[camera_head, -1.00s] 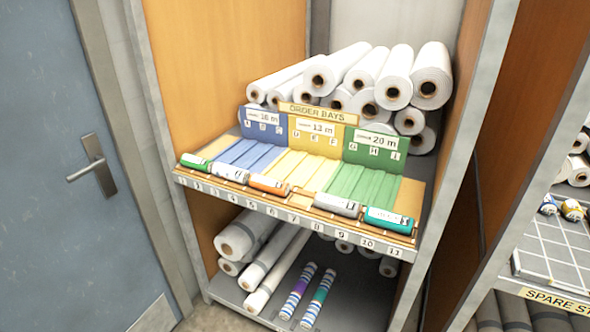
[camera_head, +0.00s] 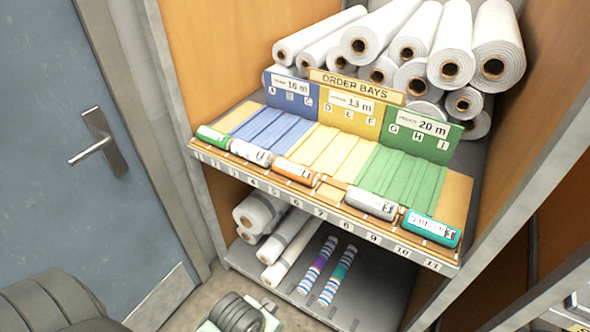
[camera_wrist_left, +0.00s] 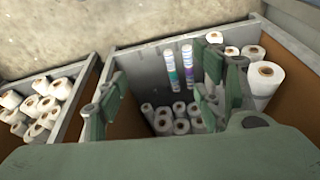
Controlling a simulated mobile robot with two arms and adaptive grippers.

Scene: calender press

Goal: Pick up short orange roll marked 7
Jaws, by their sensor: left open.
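The short orange roll (camera_head: 295,171) lies on the front ledge of the middle shelf, above labels 5 and 6 in the head view. It has a white label; its mark is too small to read. My left gripper (camera_wrist_left: 157,103) is open and empty in the left wrist view, its green fingers spread wide. The orange roll cannot be made out in that view. In the head view only parts of my left arm show at the bottom left, below and apart from the shelf. My right gripper is not in view.
A green roll (camera_head: 213,136) and a white roll (camera_head: 250,152) lie left of the orange one; a grey roll (camera_head: 371,203) and a teal roll (camera_head: 431,227) lie right. Long white rolls are stacked behind. Two striped rolls (camera_head: 317,264) lie below. A blue door (camera_head: 70,130) stands left.

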